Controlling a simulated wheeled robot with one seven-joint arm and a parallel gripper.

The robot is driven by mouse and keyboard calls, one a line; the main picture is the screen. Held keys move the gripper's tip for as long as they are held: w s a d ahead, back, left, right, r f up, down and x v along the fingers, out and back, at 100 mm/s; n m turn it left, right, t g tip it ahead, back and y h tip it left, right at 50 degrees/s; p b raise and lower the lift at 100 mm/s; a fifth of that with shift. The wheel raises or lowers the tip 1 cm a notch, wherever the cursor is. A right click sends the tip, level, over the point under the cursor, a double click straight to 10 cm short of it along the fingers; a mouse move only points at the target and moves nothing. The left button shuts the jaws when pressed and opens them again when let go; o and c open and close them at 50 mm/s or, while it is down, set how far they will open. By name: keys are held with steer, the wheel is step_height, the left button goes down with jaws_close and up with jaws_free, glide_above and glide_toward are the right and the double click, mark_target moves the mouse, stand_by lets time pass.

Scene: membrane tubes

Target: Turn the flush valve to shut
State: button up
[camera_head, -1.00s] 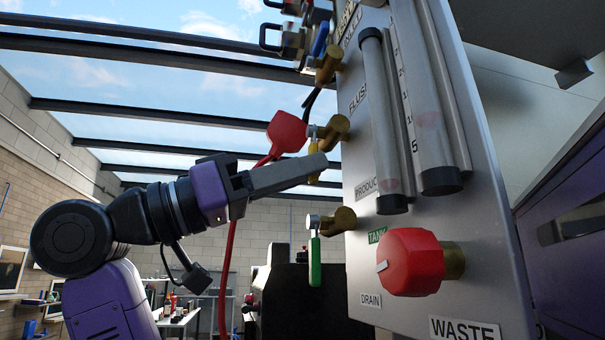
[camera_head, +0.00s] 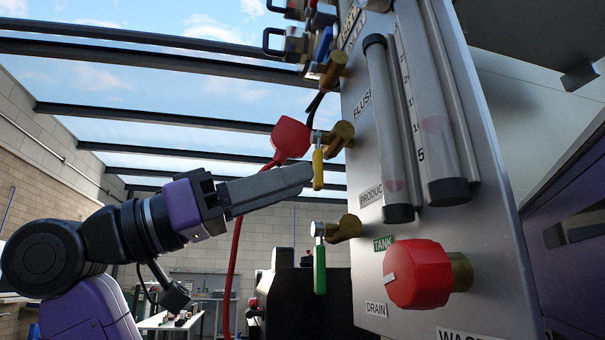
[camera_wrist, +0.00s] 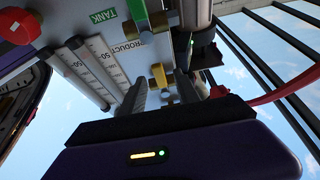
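A yellow lever (camera_head: 318,168) hangs straight down from a brass valve (camera_head: 341,134) on the grey panel (camera_head: 480,200), between the FLUSH label (camera_head: 362,103) and the PRODUCT label (camera_head: 370,195). I cannot tell from the labels alone which valve is the flush one. A blue lever (camera_head: 324,44) sits on the brass valve above. My gripper (camera_head: 308,174) is just left of the yellow lever in the head view. In the wrist view my two fingers (camera_wrist: 160,92) are apart, with the yellow lever (camera_wrist: 158,75) showing between and beyond them. Contact cannot be told.
A green lever (camera_head: 319,268) hangs below, near the TANK label (camera_head: 383,243). A large red knob (camera_head: 418,273) and clear tubes (camera_head: 388,130) stick out from the panel. A red paddle-shaped piece (camera_head: 290,138) and red hose (camera_head: 236,245) lie behind my gripper.

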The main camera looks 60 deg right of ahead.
steer(key=shift+p+v, duration=0.35)
steer(key=shift+v, duration=2.15)
